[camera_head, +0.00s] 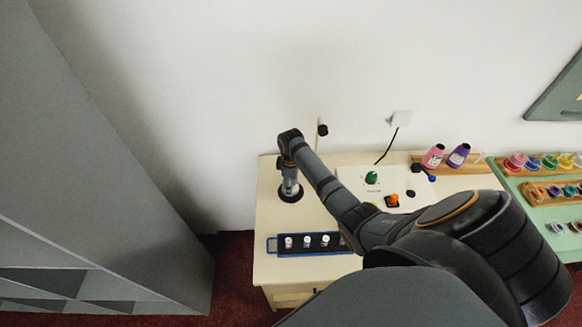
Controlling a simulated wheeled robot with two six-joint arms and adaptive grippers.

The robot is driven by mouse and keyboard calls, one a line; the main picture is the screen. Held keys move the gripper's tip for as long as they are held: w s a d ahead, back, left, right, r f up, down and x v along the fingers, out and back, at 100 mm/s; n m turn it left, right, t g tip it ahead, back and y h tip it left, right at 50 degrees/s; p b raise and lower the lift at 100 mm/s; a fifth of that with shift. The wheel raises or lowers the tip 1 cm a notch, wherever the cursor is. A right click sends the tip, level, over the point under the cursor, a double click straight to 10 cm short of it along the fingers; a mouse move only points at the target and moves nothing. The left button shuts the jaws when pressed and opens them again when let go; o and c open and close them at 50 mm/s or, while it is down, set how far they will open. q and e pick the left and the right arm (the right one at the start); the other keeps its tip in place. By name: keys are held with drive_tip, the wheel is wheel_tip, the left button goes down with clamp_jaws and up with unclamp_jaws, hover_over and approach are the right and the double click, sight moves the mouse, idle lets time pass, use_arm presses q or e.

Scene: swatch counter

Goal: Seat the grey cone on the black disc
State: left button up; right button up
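My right arm reaches in from the lower right, and my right gripper (290,188) points down at the left end of the cream table. It is right over a round black shape (290,197), which looks like the black disc, and covers its middle. I cannot make out the fingertips, or whether they are open or shut. I cannot pick out the grey cone; it may be hidden by the gripper. Whether the gripper touches the disc is unclear. My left gripper is not in view.
A blue-edged tray (272,244) with several small white-topped items lies at the table's front. A white panel (352,175) carries a green knob (371,177) and an orange button (393,200). Bottles (433,156) and paint pots stand to the right. A grey cabinet (95,150) fills the left.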

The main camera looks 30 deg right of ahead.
idle(0.3)
drive_tip(key=o, duration=1.3)
wheel_tip(320, 180, up, 12)
drive_tip(key=shift+r, duration=0.1)
